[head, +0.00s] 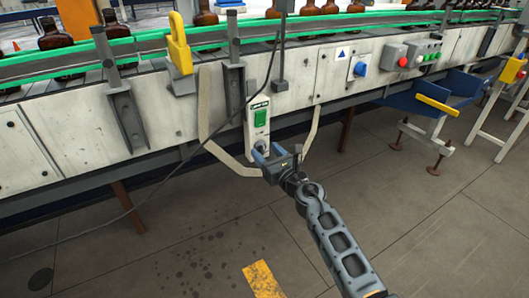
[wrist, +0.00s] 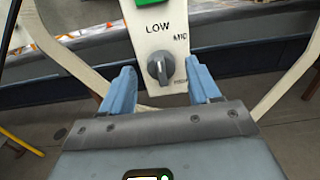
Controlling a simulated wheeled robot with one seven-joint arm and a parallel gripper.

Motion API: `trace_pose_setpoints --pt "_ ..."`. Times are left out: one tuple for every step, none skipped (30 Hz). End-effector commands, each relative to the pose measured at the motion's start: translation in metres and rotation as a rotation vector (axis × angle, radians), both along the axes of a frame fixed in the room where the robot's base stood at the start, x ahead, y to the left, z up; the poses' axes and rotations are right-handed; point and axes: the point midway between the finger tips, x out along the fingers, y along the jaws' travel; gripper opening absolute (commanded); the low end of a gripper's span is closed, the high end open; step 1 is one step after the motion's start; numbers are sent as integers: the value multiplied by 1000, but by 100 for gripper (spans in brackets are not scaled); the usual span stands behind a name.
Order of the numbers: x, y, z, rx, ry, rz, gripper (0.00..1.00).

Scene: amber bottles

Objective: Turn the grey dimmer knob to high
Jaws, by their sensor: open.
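The grey dimmer knob (wrist: 160,68) sits on a white control panel (wrist: 149,40) with the words LOW and MID printed above it; more lettering at its lower right is too small to read. The knob's light pointer line is tilted, its upper end slightly left. My gripper (wrist: 160,88) is open, its blue fingers on either side of the knob's lower part in the picture, with gaps between them and the knob. In the head view my gripper (head: 265,156) is at the bottom of the panel (head: 257,135) and largely hides the knob.
A green switch (head: 260,118) is above the knob on the same panel. A dark cable (head: 205,140) hangs left of it. The floor below is open.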

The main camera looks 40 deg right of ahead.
Motion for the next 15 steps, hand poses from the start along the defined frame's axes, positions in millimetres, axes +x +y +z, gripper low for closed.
trace_pose_setpoints --pt "5 -1 0 0 -1 1 61" --pt "7 -2 0 0 0 1 61" --pt "9 -2 0 0 0 1 61" --pt "10 -3 0 1 0 1 61" --pt "11 -3 0 1 0 1 61" --pt "11 -3 0 1 0 1 61" --pt "12 -3 0 1 0 0 61" --pt "12 -3 0 1 0 0 61" --pt "12 -3 0 1 0 0 61" --pt "12 -3 0 1 0 0 61" --pt "11 -3 0 1 0 0 61" --pt "11 -3 0 1 0 0 61" --pt "11 -3 0 1 0 0 60" --pt "11 -3 0 1 0 0 58" --pt "11 -3 0 1 0 0 54"
